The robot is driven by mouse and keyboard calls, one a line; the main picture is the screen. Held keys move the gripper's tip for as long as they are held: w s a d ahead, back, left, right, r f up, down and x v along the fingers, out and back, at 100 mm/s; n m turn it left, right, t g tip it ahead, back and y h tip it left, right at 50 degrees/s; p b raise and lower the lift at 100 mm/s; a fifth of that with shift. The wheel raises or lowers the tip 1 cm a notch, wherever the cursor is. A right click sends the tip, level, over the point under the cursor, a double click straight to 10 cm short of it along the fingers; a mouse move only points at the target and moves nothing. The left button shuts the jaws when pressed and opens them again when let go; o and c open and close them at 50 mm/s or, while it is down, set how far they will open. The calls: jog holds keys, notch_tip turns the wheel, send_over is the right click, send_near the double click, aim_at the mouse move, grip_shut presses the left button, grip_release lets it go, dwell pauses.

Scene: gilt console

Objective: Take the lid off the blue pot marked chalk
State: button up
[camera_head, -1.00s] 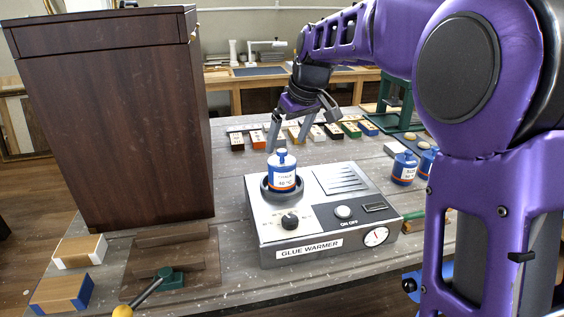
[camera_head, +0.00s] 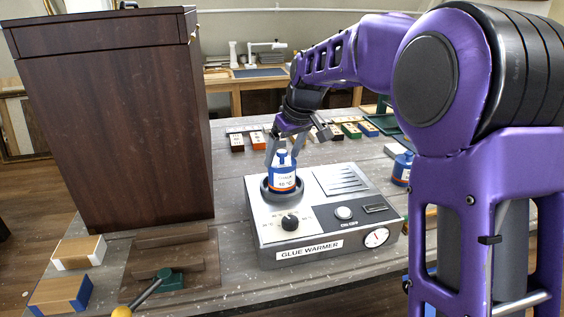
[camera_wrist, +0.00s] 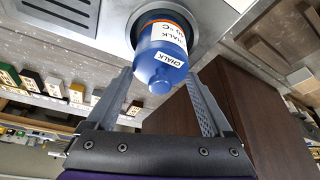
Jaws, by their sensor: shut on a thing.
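The blue pot marked chalk (camera_head: 284,184) stands upright in the round well of the glue warmer (camera_head: 325,245), with a white label and an orange band. Its blue lid (camera_head: 281,162) with a round knob is on it. In the wrist view the lid (camera_wrist: 150,68) carries a small chalk label, and the pot's label (camera_wrist: 176,38) shows behind it.
A tall dark wooden cabinet (camera_head: 115,130) stands close on the left. Another blue pot (camera_head: 402,168) is right of the warmer, partly behind my arm. Several coloured labelled blocks (camera_head: 271,138) line the back. Wooden blocks (camera_head: 80,251) lie front left.

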aim_at(284, 152)
notch_tip(284, 152, up, 10)
jog(key=shift+f+p, duration=0.15)
jog(key=shift+p, duration=0.65)
